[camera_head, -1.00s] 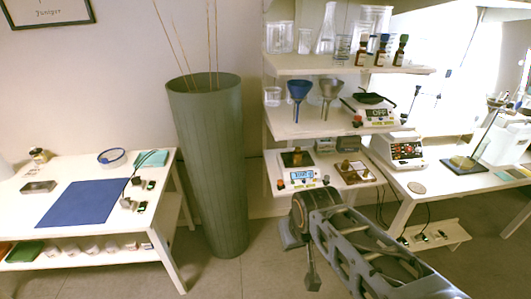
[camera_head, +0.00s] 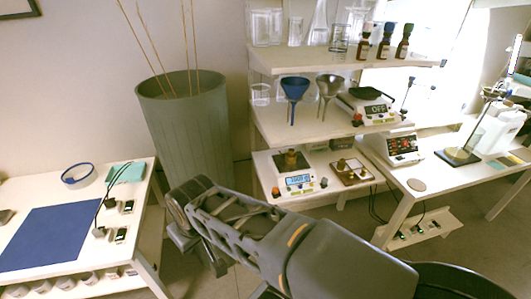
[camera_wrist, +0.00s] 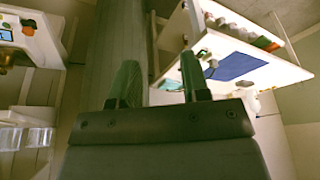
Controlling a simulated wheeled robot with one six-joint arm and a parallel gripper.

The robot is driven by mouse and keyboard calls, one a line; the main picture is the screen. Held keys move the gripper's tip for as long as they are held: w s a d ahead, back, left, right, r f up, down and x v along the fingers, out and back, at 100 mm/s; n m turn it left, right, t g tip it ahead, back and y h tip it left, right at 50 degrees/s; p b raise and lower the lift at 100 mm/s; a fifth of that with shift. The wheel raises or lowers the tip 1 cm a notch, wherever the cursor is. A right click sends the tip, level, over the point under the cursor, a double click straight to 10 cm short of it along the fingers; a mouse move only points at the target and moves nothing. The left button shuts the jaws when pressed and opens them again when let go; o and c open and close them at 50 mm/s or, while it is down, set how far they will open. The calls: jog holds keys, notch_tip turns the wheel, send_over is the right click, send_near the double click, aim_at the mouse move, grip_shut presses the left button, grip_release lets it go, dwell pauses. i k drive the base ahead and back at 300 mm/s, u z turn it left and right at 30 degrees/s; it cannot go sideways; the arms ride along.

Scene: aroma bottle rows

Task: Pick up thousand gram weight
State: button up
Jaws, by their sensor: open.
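A brass-coloured weight (camera_head: 291,160) stands on a white scale (camera_head: 288,185) with a lit blue display, on the lowest shelf in the head view. The display digits are too small to read surely. A wooden block (camera_head: 351,172) with smaller brass weights is to its right. My gripper (camera_head: 203,252) is low and left of the shelf, in front of the green vase, well apart from the weight. In the wrist view my gripper (camera_wrist: 160,88) has its two fingers apart with nothing between them. Part of a scale with a blue display (camera_wrist: 8,30) shows at the left edge there.
A tall green ribbed vase (camera_head: 190,125) with sticks stands left of the shelf unit (camera_head: 270,122). A white table with a blue mat (camera_head: 50,235) is at left. Another white table (camera_head: 405,200) with apparatus is at right. Glassware, funnels and brown bottles fill the upper shelves.

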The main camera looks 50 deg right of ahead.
aim_at(291, 157)
jog(key=z, duration=0.35)
jog(key=i, duration=0.9)
jog(key=z, duration=0.65)
